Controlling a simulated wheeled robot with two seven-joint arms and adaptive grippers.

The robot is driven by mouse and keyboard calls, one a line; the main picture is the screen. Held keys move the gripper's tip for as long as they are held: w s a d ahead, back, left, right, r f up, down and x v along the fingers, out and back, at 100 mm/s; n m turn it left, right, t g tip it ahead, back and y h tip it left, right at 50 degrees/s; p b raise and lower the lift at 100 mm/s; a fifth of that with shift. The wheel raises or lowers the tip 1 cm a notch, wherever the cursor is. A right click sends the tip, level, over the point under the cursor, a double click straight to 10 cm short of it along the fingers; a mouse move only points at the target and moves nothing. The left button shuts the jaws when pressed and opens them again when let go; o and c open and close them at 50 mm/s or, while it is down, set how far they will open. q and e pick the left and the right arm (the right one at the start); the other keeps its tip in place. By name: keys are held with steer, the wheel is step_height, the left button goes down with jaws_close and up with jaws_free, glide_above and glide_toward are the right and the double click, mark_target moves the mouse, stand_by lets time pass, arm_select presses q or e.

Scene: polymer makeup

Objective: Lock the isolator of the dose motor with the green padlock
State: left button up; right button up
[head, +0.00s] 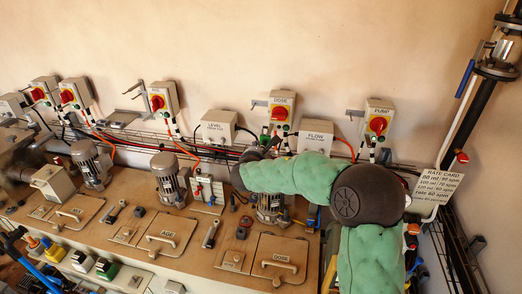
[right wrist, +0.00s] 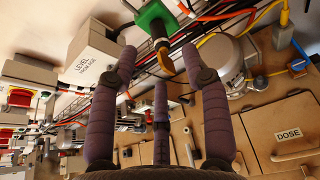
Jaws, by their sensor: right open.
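The dose isolator (head: 280,112) is a grey box on the wall with a red rotary handle on yellow, labelled DOSE. A green padlock-like body (head: 265,138) shows just below and left of it. In the right wrist view the green padlock (right wrist: 155,20) is beyond my fingertips, with a brass-coloured part hanging below it. What its shackle goes through is unclear. My right gripper (right wrist: 158,70) is open, its fingers spread and empty, pointing toward the padlock. In the head view my right gripper (head: 258,151) is partly hidden by my green arm. My left gripper is out of view.
The LEVEL box (head: 219,127) is left of the padlock and the FLOW box (head: 315,136) right. The pump isolator (head: 378,121) is farther right. Red, yellow and black cables run along a wire tray behind. The dose motor (head: 270,207) stands below my arm on the brown bench (head: 130,195).

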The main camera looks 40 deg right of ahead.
steer(key=v, duration=0.7)
steer(key=shift+s+a, duration=0.2)
steer(key=s+a+f+m+g+y+b, duration=0.15)
steer(key=a+f, duration=0.25)
steer(key=f, duration=0.6)
steer(key=s+a+f+m+g+y+b, duration=0.1)
steer(key=a+f+g+y+b, duration=0.15)
steer(key=f, duration=0.75)
steer(key=s+a+f+m+g+y+b, duration=0.1)
steer(key=s+a+f+m+y+b, duration=0.2)
steer(key=s+a+f+m, duration=0.4)
steer(key=s+a+f+m+g+y+b, duration=0.2)
steer(key=s+a+f+m+y+b, duration=0.2)
steer(key=f, duration=1.7)
steer(key=s+a+f+m+g+y+b, duration=0.1)
steer(key=s+a+f+m+y+b, duration=0.2)
steer(key=s+a+f+m, duration=0.7)
steer(key=a+f+m+b, duration=0.1)
steer(key=a+f+m, duration=0.2)
steer(key=a+f, duration=0.1)
steer(key=shift+a+f+g+b, duration=0.3)
steer(key=shift+a+f+b, duration=0.05)
steer(key=shift+a, duration=0.25)
steer(key=shift+m, duration=0.25)
